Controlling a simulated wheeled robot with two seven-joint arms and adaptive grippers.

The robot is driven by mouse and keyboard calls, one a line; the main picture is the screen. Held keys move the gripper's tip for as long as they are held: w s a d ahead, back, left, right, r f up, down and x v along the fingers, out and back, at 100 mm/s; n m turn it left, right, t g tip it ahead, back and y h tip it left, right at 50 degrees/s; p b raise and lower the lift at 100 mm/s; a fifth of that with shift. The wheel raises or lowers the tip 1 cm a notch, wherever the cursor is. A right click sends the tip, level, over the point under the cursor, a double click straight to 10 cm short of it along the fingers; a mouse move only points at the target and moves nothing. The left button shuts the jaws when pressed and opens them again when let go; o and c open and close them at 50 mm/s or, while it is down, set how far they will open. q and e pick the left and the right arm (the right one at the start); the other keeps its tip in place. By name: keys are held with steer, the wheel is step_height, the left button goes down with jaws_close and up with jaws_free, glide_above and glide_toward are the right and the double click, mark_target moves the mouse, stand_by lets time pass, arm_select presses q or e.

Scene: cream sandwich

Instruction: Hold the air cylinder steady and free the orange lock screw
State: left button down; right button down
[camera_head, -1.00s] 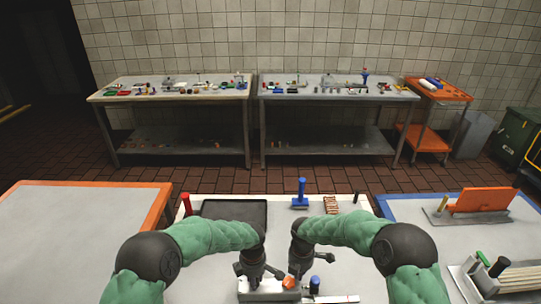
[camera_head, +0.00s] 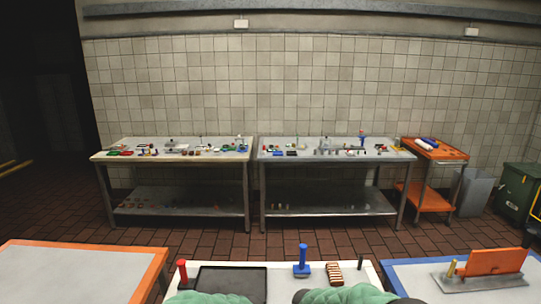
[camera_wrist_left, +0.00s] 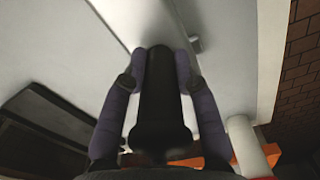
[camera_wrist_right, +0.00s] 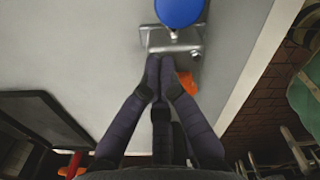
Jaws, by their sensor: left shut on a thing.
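In the left wrist view my left gripper (camera_wrist_left: 161,66) is closed around a black cylinder (camera_wrist_left: 158,105), one finger on each side. The cylinder's far end lies over a grey surface. In the right wrist view my right gripper (camera_wrist_right: 160,62) has its fingertips together, beside a grey metal fixture (camera_wrist_right: 180,42). An orange part (camera_wrist_right: 187,84), which looks like the lock screw, is right beside the right fingertip and partly hidden by it. I cannot tell if they touch. The head view shows neither gripper, only arm tops at its bottom edge.
The head view shows a black tray (camera_head: 232,283), a red-handled tool (camera_head: 182,271), a blue-handled tool (camera_head: 302,262) and a brown ribbed piece (camera_head: 335,273). An orange-edged table (camera_head: 80,275) is to the left.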

steer(key=shift+w+a, duration=0.2)
stand_by(0.5)
steer(key=shift+w+d, duration=0.2)
steer(key=shift+d, duration=0.15)
steer(key=shift+r, duration=3)
